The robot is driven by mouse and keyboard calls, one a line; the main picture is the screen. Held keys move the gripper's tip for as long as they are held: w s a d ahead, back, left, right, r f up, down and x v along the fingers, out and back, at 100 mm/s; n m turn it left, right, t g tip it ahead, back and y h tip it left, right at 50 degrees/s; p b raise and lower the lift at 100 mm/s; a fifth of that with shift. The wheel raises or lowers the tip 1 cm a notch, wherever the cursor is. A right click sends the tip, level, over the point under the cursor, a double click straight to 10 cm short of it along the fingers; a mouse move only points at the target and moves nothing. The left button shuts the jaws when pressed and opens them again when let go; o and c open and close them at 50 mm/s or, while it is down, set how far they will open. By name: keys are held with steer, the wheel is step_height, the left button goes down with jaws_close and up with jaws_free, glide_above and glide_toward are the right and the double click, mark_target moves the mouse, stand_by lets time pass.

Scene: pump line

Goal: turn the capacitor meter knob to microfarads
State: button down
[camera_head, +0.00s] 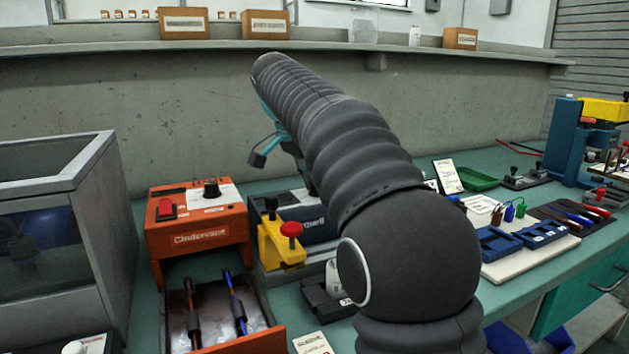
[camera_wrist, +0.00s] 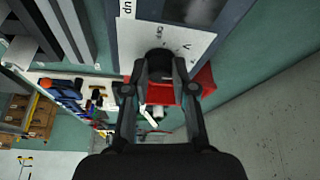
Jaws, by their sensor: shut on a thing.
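The meter (camera_wrist: 125,60) is a blue-grey box with a dark display and a white label panel, seen close and rotated in the wrist view. Its round black knob (camera_wrist: 159,61) stands on the white panel, with small letters around it. My gripper (camera_wrist: 161,72) is shut on the knob, with one finger on each side. I cannot tell which mark the knob points to. In the head view, a dark grey-blue box (camera_head: 306,226) stands behind my arm, which hides much of it. The gripper's fingertips and the knob are hidden there.
An orange box (camera_head: 198,236) with a red switch, a yellow block (camera_head: 277,248) with red and black knobs, and an open drawer (camera_head: 205,325) stand left of my arm. Blue trays (camera_head: 500,243) and a green tray (camera_head: 478,179) lie to the right. A wall (camera_head: 200,110) rises behind the bench.

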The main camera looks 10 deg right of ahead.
steer(key=c, duration=0.9)
jaws_free()
steer(key=shift+c, duration=0.2)
steer(key=shift+r, duration=0.1)
steer(key=v, duration=0.7)
steer(key=shift+r, duration=0.2)
